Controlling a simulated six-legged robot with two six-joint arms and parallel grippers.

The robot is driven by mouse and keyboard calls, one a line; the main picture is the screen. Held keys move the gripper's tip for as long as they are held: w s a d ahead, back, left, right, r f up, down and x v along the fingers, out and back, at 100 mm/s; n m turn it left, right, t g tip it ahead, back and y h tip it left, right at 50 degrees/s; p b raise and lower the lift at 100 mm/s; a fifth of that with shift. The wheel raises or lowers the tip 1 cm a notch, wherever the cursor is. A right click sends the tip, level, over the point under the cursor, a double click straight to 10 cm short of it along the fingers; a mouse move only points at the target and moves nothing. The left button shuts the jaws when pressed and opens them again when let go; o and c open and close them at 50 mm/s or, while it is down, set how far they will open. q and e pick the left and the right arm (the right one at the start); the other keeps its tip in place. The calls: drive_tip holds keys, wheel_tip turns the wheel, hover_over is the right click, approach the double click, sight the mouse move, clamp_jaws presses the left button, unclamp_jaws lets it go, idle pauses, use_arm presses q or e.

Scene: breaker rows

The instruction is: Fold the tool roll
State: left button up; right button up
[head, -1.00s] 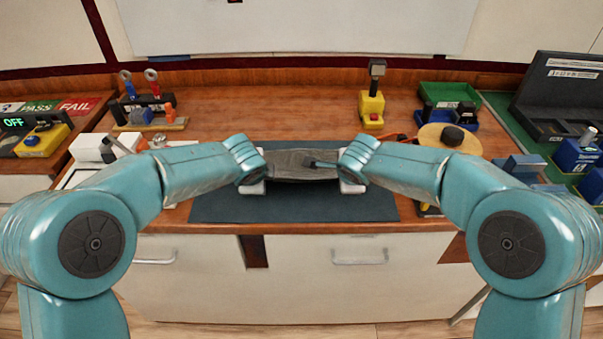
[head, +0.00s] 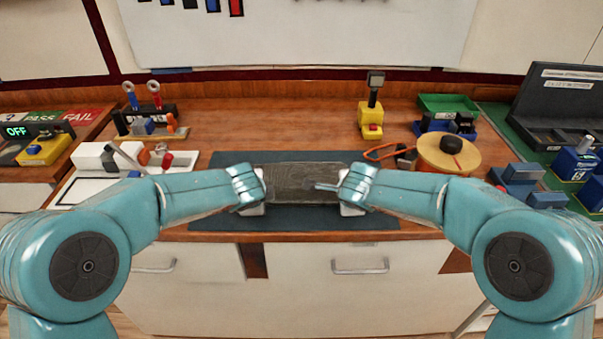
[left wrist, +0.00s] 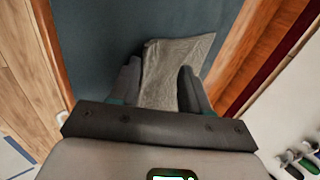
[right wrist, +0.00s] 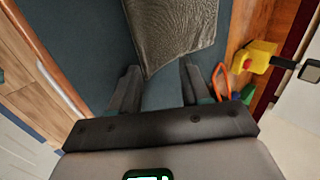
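The tool roll (head: 303,184) is a dark grey cloth. It lies on the dark blue mat (head: 300,223) between my two grippers and looks fairly flat. My left gripper (head: 258,192) is at its left end. In the left wrist view, the fingers (left wrist: 157,85) are apart, and the cloth (left wrist: 173,62) runs in between them. My right gripper (head: 345,192) is at the right end. Whether either gripper touches the cloth cannot be told.
A yellow box with a post (head: 371,115) stands behind the mat. An orange loop (head: 385,152) and a round wooden disc (head: 449,152) are at the right. A white device (head: 97,156) is at the left.

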use_arm(q)
drive_tip(key=shift+r, duration=0.25)
use_arm(e)
drive_tip(key=shift+r, duration=0.25)
use_arm(q)
drive_tip(key=v, duration=1)
drive_tip(key=shift+w+r, duration=0.2)
drive_tip(key=shift+r, duration=0.15)
use_arm(e)
drive_tip(key=v, duration=1)
drive_tip(key=shift+w+r, duration=0.2)
drive_tip(key=shift+r, duration=0.15)
use_arm(q)
drive_tip(key=shift+s, duration=0.1)
use_arm(e)
drive_tip(key=shift+s, duration=0.1)
